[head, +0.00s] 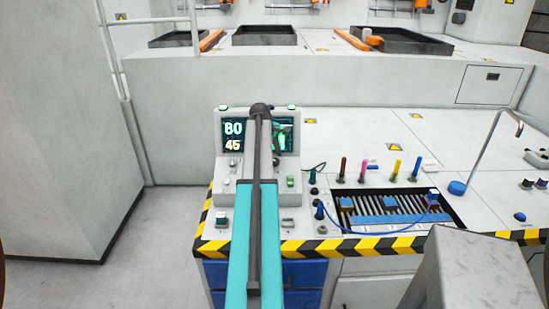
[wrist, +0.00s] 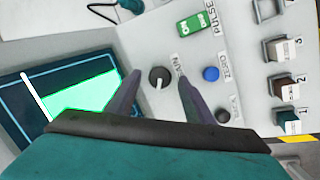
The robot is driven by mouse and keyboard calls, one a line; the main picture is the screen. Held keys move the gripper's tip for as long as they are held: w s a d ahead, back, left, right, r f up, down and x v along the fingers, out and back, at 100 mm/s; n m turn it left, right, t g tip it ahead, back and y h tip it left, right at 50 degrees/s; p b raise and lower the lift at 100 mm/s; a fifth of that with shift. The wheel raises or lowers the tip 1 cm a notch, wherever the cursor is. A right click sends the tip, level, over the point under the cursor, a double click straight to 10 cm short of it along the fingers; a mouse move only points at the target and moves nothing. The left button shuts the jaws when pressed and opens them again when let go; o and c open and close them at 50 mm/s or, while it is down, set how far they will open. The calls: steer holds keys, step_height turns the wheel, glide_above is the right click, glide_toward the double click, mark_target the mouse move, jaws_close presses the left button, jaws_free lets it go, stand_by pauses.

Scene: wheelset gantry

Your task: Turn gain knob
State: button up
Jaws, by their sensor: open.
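The gain knob (wrist: 159,78), round and dark with a pale pointer line, is on the white console panel in the wrist view. The label beside it is partly covered by a finger. My gripper (wrist: 160,74) is open, one fingertip on each side of the knob, with visible gaps. I cannot tell whether the tips are level with the knob or above it.
In the wrist view, a blue knob (wrist: 211,74) marked ZERO and a dark knob (wrist: 223,116) sit right of the fingers. A green switch (wrist: 196,25) is above, numbered switches (wrist: 286,87) at right, a lit screen (wrist: 75,95) at left. A recessed tray (head: 452,208) lies right of the console.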

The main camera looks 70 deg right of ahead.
steer(key=shift+d+f, duration=0.1)
steer(key=shift+f, duration=0.2)
steer(key=c, duration=1)
steer(key=shift+c, duration=0.2)
steer(key=shift+m, duration=0.3)
steer(key=m, duration=0.3)
steer(key=shift+s+d+y, duration=0.1)
steer(key=shift+d+y, duration=0.05)
steer(key=shift+y, duration=0.25)
steer(key=shift+m+t+y+p, duration=0.3)
steer(key=shift+m+t+y, duration=0.1)
steer(key=shift+m, duration=1.6)
